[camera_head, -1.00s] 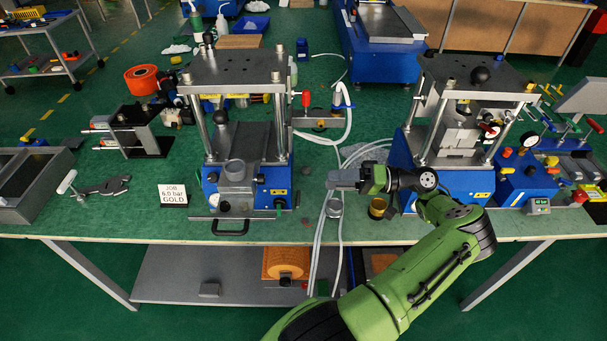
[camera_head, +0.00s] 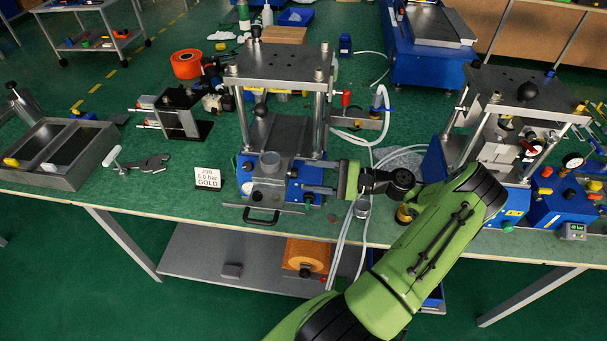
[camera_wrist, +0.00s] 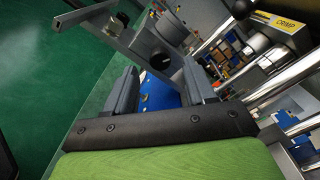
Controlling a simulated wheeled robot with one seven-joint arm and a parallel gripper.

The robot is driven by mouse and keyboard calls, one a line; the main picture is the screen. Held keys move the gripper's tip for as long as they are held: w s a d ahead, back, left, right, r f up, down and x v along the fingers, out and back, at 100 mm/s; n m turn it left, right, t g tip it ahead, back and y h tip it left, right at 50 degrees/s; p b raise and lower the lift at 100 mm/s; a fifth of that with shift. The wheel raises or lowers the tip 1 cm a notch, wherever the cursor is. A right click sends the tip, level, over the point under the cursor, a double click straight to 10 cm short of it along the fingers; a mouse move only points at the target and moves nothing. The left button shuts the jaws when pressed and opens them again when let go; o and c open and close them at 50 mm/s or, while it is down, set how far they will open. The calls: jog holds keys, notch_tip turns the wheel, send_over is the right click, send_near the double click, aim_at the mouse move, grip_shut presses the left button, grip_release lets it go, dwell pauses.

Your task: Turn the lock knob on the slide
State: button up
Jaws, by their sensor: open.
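A grey slide (camera_head: 268,192) with a black front handle (camera_head: 262,217) sits at the foot of the left press. In the wrist view, a round dark knob (camera_wrist: 162,61) shows on the grey metal of the slide (camera_wrist: 112,38). My gripper (camera_wrist: 158,80) is open, and the knob appears in line with the gap between its fingers, near the fingertips. I cannot tell whether the knob is between the fingers or just beyond them. In the head view, my gripper (camera_head: 316,177) is at the right side of the slide, and the knob cannot be made out there.
The left press (camera_head: 281,65) has upright steel columns and a blue base. White hoses (camera_head: 346,240) hang beside my gripper. A card sign (camera_head: 208,178) stands left of the slide. A second press (camera_head: 518,90) is on the right.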

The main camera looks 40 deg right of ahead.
aim_at(294, 174)
jog(key=x, duration=0.3)
jog(key=shift+c, duration=0.5)
grip_shut()
jog(key=shift+n, duration=0.3)
jog(key=shift+n+b, duration=0.75)
jog(key=shift+n, duration=1.65)
